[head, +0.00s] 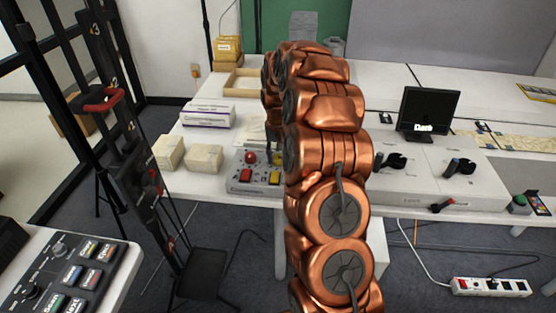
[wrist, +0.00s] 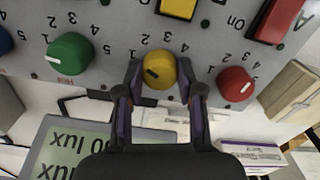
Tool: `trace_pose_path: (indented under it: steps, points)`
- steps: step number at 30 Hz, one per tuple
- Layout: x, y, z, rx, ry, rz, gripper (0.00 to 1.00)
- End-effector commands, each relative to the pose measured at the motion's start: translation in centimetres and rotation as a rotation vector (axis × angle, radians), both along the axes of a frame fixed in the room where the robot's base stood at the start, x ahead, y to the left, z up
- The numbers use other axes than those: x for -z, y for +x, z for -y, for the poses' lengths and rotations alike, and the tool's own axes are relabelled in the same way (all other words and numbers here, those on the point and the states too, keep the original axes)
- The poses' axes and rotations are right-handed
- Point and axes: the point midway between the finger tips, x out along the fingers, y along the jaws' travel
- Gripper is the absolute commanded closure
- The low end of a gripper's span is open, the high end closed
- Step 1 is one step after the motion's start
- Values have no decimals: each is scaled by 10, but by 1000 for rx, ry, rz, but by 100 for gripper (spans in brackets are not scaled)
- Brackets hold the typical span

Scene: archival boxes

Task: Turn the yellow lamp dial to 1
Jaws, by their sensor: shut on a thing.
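The yellow lamp dial (wrist: 168,67) is on a grey control panel (wrist: 110,20), which appears upside down in the wrist view. A dark mark on the dial points toward its lower left there. Printed numbers ring the dial, but I cannot tell exactly which one the mark meets. My gripper (wrist: 159,78) is shut on the yellow dial, with one finger on each side. In the head view the panel (head: 236,187) sits on the white table, and my arm hides much of the dial and gripper.
A green dial (wrist: 70,54) and a red dial (wrist: 236,84) flank the yellow one closely. A grey display reading lux (wrist: 75,150) lies below in the wrist view. Cream boxes (head: 204,158) stand left of the panel, and a small black screen (head: 428,108) stands right.

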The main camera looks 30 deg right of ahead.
Motion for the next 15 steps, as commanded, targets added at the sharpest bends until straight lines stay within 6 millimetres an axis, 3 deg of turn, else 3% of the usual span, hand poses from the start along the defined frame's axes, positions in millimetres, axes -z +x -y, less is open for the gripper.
trace_pose_path:
  steps: [15]
  points:
    - [1,0,0,-316,0,-1,98]
